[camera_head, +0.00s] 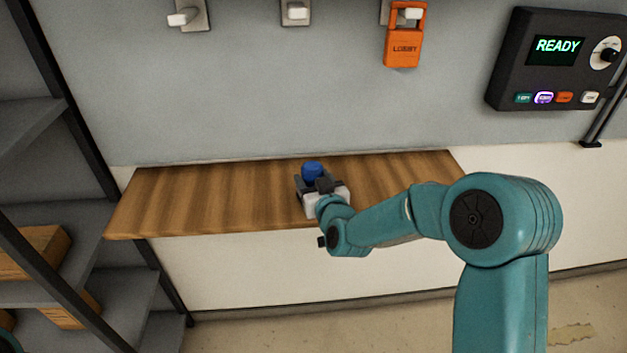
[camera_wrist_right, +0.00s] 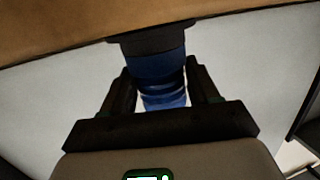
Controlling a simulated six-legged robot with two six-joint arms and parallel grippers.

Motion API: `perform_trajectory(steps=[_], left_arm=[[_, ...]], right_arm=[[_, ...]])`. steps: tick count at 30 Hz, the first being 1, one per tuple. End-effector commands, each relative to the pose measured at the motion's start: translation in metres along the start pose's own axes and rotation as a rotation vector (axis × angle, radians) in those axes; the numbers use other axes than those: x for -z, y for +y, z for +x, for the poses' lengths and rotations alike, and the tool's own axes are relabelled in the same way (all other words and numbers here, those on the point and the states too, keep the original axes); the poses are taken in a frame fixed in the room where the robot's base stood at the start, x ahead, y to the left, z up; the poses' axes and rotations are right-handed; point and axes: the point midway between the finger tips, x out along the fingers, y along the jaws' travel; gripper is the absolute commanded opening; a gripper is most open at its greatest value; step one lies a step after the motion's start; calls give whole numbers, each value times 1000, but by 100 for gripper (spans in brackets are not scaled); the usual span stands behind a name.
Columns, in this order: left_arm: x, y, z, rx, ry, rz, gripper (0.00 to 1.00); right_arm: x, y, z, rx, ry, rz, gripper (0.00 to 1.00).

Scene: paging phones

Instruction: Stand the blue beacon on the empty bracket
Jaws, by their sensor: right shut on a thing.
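The blue beacon (camera_head: 312,170) shows as a small blue dome over the wooden shelf in the head view. In the right wrist view the beacon (camera_wrist_right: 160,72) is a blue ribbed cylinder with a dark base, between the two fingers. My right gripper (camera_head: 312,184) is shut on it; it also shows in the right wrist view (camera_wrist_right: 163,92). I cannot tell whether the base touches the shelf. Wall brackets (camera_head: 295,12) show at the top; the left and middle ones hold nothing visible. My left gripper is out of view.
The wooden shelf (camera_head: 200,200) is clear left of my gripper. An orange LOBBY phone (camera_head: 403,45) hangs from the right-hand bracket. A dark panel (camera_head: 556,60) reading READY is on the right wall. A grey rack (camera_head: 90,215) with boxes stands at left.

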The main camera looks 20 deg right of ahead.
Motion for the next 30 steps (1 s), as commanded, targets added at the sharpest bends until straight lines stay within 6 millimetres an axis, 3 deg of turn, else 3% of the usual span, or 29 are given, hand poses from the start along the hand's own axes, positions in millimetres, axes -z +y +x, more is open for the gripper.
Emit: perform_trajectory(steps=[3, 4, 6, 17, 20, 30], left_arm=[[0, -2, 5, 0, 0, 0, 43], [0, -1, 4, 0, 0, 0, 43], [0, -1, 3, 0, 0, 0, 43], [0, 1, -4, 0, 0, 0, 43], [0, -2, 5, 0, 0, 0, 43], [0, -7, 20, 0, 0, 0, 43]], right_arm=[[-2, 0, 1, -1, 4, 0, 10], [-2, 0, 0, 0, 0, 0, 66], [-2, 0, 0, 0, -1, 0, 86], [4, 0, 0, 0, -1, 0, 86], [-1, 0, -16, 1, -1, 0, 86], [-1, 0, -93, 1, 0, -1, 86]])
